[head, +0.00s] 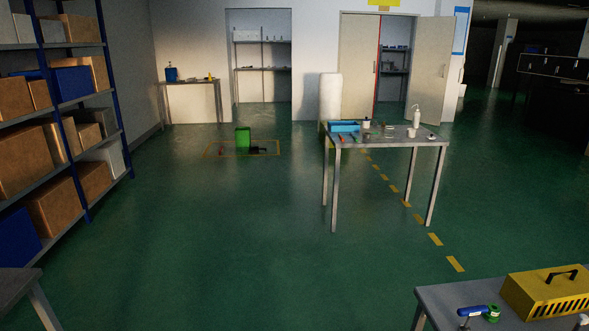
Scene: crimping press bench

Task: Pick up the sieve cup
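I cannot single out the sieve cup with certainty in the head view. Several small items stand on the metal table (405,142) right of the middle. Among them are a small pale cup-like thing (366,125) and a small pale item (390,131), both too small to identify. Neither of my grippers shows in this view.
That table also bears a blue bin (344,127) and a white bottle (416,119). A nearer bench (445,295) with a yellow vented box (550,291) is at bottom right. Shelves with boxes (55,195) line the left. Green floor (230,230) between is clear.

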